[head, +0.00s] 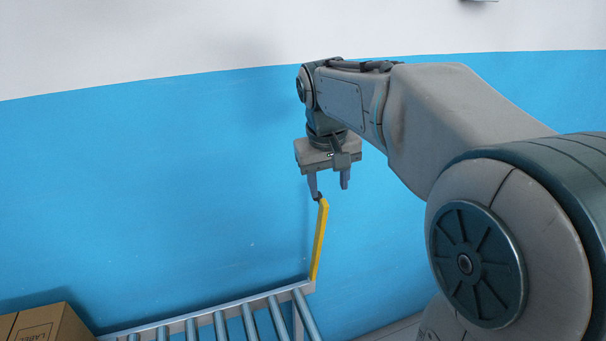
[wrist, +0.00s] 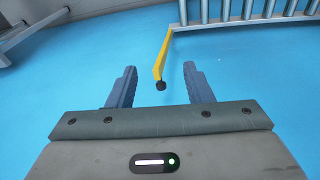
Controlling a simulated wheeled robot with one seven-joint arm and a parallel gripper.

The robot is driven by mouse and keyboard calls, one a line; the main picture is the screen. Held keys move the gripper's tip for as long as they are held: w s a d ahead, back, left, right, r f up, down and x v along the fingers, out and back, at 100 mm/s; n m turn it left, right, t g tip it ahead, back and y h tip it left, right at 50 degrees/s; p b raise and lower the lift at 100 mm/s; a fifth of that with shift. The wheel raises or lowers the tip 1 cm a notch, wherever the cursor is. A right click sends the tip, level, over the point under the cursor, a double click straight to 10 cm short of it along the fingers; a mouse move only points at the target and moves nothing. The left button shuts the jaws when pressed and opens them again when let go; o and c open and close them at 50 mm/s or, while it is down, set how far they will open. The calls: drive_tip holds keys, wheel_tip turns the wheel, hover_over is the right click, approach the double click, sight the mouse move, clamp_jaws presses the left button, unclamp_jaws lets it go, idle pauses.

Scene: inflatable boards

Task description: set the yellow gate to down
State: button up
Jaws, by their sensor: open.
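The wrist view shows my gripper (wrist: 160,90) open with nothing held. I cannot tell whether a finger touches the knob.
The roller conveyor (head: 205,312) with metal rollers runs along the bottom of the head view. A cardboard box (head: 48,325) is at the lower left. A blue and white wall (head: 180,170) stands behind. The space left of the gate above the rollers is clear.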

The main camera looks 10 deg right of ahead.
drive_tip(key=w+f+g, duration=0.1)
drive_tip(key=w+g, duration=0.1)
drive_tip(key=w, duration=1.5)
drive_tip(key=f, duration=0.4)
drive_tip(key=f+p, duration=0.1)
drive_tip(key=f, duration=0.4)
drive_tip(key=d+f+p, duration=0.1)
drive_tip(key=f, duration=0.4)
drive_tip(key=shift+w, duration=0.1)
drive_tip(key=shift+d, duration=0.1)
clamp_jaws()
